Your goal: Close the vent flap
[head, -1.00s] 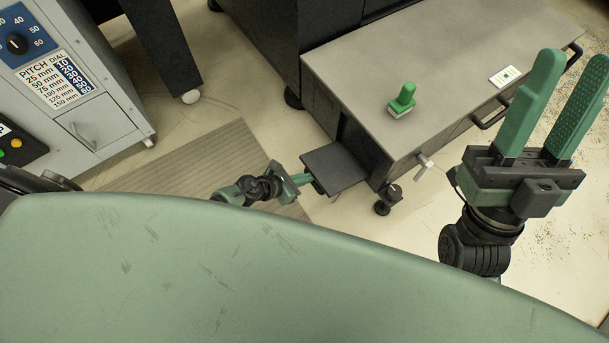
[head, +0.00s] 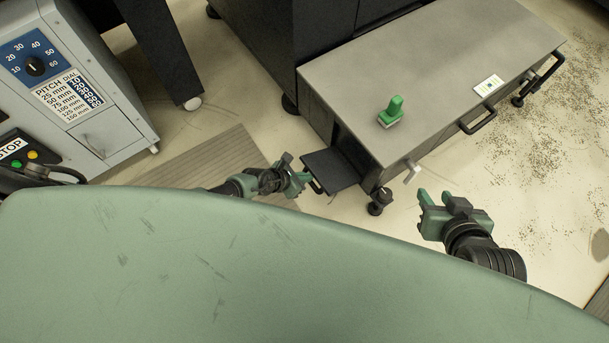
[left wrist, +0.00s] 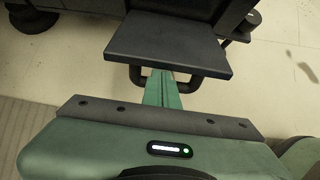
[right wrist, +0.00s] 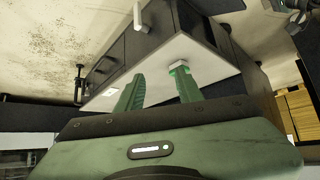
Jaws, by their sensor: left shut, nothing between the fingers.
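The vent flap (head: 330,170) is a dark plate sticking out, open and roughly level, from the left end of the grey-topped cabinet (head: 450,60). In the left wrist view the flap (left wrist: 168,42) is straight ahead, with a dark bar handle (left wrist: 205,84) under its near edge. My left gripper (head: 304,178) is shut and empty at the flap's outer edge. Its fingers (left wrist: 162,80) reach the handle; I cannot tell whether they touch. My right gripper (head: 422,203) is open and empty, off the cabinet's front corner. Its fingers also show apart in the right wrist view (right wrist: 157,88).
A green-handled stamp (head: 391,111) and a small card (head: 488,86) lie on the cabinet top. A pale lever (head: 411,172) juts from the front near my right gripper. Black handles (head: 478,120) line the front. A grey control console (head: 85,75) stands left.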

